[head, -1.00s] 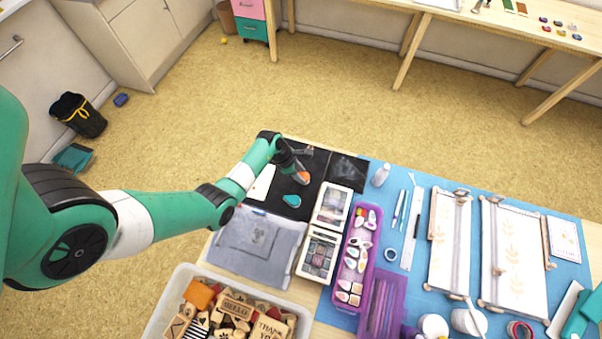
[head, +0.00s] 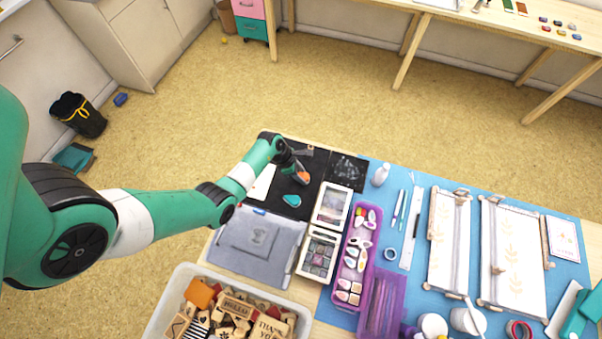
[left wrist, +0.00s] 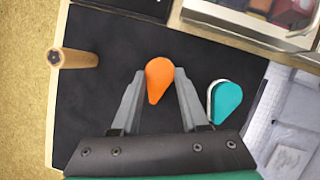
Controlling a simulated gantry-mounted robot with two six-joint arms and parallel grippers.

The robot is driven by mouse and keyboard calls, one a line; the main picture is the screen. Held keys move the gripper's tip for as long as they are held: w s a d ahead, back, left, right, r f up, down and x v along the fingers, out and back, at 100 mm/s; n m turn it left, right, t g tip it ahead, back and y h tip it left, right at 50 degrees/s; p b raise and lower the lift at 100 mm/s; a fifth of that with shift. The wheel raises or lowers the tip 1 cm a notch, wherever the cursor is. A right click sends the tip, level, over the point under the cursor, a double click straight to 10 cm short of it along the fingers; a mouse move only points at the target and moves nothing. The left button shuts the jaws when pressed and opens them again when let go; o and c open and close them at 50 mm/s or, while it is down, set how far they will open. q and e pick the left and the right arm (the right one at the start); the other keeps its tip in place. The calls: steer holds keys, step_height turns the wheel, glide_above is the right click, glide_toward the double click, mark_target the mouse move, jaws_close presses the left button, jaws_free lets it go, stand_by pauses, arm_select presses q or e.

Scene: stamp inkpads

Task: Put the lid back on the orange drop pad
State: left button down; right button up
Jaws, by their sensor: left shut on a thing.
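An orange drop-shaped piece (left wrist: 158,78) shows between the two fingertips of my left gripper (left wrist: 157,97) in the left wrist view. The gripper is shut on it, over the black mat (left wrist: 105,35). I see only one orange outline and cannot tell lid from pad. In the head view the orange piece (head: 303,178) shows at the tip of my left gripper (head: 298,171), with the fingers partly covering it. A teal drop pad (left wrist: 226,101) lies just to the right; it also shows in the head view (head: 291,200). My right gripper is out of view.
A short wooden peg-like thing (left wrist: 76,59) stands at the mat's left edge. Ink pad boxes (head: 318,254) and a purple tray (head: 352,265) stand to the right. A bin of wooden stamps (head: 185,285) is nearer. A grey cloth (head: 228,262) lies in front of the mat.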

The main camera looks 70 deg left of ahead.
arm_select(q)
jaws_free()
stand_by(0.5)
step_height(320, 180, up, 7)
steer(key=p, duration=0.7)
steer(key=shift+p, duration=0.3)
jaws_close()
stand_by(0.5)
stand_by(0.8)
